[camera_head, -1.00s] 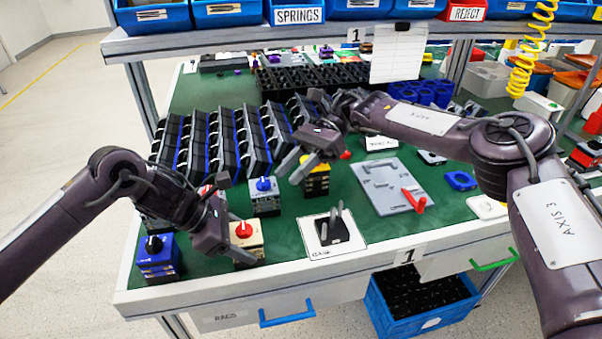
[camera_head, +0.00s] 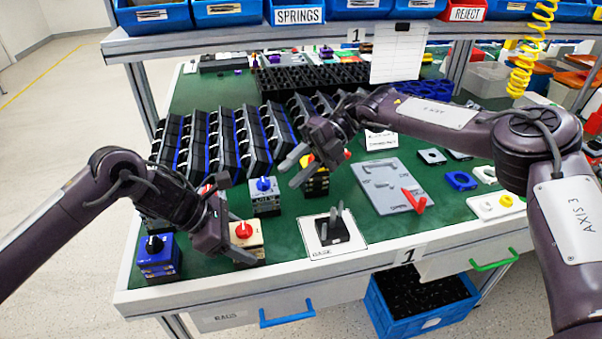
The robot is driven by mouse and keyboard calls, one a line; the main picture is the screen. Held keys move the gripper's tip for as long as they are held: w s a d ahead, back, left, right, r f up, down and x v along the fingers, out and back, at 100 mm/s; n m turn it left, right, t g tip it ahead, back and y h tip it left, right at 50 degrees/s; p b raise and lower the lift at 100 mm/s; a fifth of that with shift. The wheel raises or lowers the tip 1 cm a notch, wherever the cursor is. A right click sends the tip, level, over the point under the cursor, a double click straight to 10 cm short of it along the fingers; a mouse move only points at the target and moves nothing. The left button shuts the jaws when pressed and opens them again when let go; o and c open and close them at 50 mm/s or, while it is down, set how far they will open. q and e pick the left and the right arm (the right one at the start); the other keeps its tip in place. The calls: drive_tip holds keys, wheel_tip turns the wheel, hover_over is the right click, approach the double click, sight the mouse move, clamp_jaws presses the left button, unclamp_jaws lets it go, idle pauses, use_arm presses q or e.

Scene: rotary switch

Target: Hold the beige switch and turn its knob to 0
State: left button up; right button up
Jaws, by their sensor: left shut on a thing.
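The beige switch (camera_head: 256,248) with a red knob (camera_head: 243,230) stands near the front left of the green bench. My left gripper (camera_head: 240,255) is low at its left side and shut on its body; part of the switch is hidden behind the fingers. The red knob is uncovered on top; its exact setting is too small to read. My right gripper (camera_head: 290,168) is above the bench, up and to the right of the beige switch, near a yellow switch (camera_head: 315,180). Its two fingers are apart with nothing visible between them.
A blue switch with black knob (camera_head: 158,258) stands left of the beige one. A grey switch with blue knob (camera_head: 264,196) stands behind it. A black fixture (camera_head: 332,232) on a white card lies to the right. Rows of black bins (camera_head: 225,140) fill the back left.

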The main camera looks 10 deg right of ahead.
drive_tip(key=shift+s+d+f+m+t, duration=0.1)
drive_tip(key=shift+s+m, duration=0.1)
drive_tip(key=shift+m, duration=2.45)
drive_tip(key=shift+s+d+f+m+t, duration=0.15)
drive_tip(key=shift+s+m, duration=0.1)
drive_tip(key=shift+m, duration=2.35)
drive_tip(key=shift+s+d+r+m+t, duration=0.1)
drive_tip(key=shift+s+m, duration=0.1)
drive_tip(key=shift+m, duration=2.45)
use_arm(q)
drive_tip(key=o, duration=1.1)
drive_tip(key=shift+r, duration=0.1)
drive_tip(key=v, duration=1.2)
